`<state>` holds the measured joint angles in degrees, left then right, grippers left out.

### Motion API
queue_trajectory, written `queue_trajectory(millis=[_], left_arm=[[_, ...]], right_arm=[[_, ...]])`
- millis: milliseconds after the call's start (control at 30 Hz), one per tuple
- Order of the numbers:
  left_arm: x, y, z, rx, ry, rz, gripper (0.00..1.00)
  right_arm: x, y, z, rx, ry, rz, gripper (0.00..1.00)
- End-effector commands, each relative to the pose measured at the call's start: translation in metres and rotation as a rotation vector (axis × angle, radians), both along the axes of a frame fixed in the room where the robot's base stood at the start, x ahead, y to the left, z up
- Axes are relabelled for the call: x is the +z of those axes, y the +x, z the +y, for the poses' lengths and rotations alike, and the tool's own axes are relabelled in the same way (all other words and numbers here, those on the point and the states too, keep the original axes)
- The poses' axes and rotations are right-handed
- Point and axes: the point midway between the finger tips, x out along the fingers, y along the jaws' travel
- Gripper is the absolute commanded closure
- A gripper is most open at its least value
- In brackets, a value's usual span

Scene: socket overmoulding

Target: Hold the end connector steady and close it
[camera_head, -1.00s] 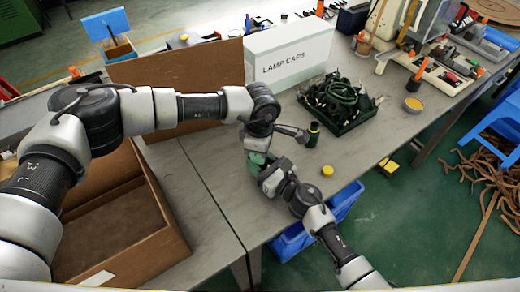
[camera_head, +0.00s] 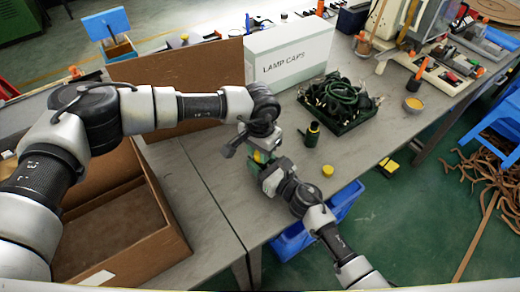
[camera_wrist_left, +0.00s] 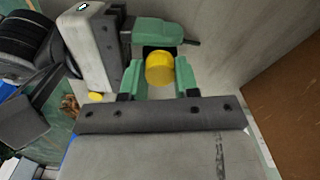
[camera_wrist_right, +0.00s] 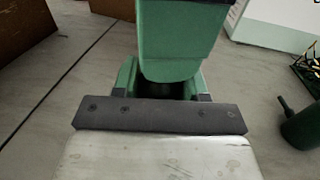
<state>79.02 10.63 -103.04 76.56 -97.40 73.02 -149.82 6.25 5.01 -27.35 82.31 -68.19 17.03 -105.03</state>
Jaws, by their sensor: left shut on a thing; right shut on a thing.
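My left gripper (camera_head: 260,145) and right gripper (camera_head: 270,178) meet over the table in the head view, left above right in the picture. In the left wrist view a short yellow cylinder (camera_wrist_left: 160,68), seemingly the end connector's cap, sits between my left gripper's green fingers, which are shut on it. A dark part shows just behind it. In the right wrist view my right gripper's green fingers are shut around a dark part (camera_wrist_right: 163,89), seemingly the connector body, mostly hidden. My left gripper's green finger covers it from above. The seam between cap and body is hidden.
A dark green connector (camera_head: 312,134) stands right of my grippers, with a loose yellow cap (camera_head: 327,171) nearby. The table's front edge is close.

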Motion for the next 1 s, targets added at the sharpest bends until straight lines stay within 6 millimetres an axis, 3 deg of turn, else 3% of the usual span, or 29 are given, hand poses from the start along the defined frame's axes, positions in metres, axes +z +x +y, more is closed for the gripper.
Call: queue_trajectory(millis=[100, 233, 600, 633, 767, 1000], left_arm=[[0.0004, 0.0009, 0.0002, -0.189, 0.000, -0.003, 0.91], [0.0004, 0.0009, 0.0002, -0.316, 0.000, -0.002, 0.91], [0.0004, 0.0010, 0.0001, -0.354, 0.000, -0.002, 0.91], [0.0004, 0.0010, 0.0001, -0.354, 0.000, -0.002, 0.65], [0.0003, 0.0008, 0.0001, -0.354, -0.001, -0.001, 0.45], [0.0000, 0.0004, 0.0001, -0.353, -0.001, -0.001, 0.44]], right_arm=[[-0.0006, -0.0005, 0.0001, 0.001, -0.001, 0.001, 1.00], [-0.0006, -0.0005, 0.0001, 0.001, -0.001, 0.001, 1.00], [-0.0006, -0.0006, 0.0002, 0.001, -0.001, 0.001, 1.00], [-0.0006, -0.0006, 0.0002, 0.001, -0.001, 0.001, 1.00], [-0.0006, -0.0006, 0.0002, 0.001, -0.001, 0.001, 1.00], [-0.0006, -0.0004, 0.0002, 0.001, -0.001, 0.001, 1.00]])
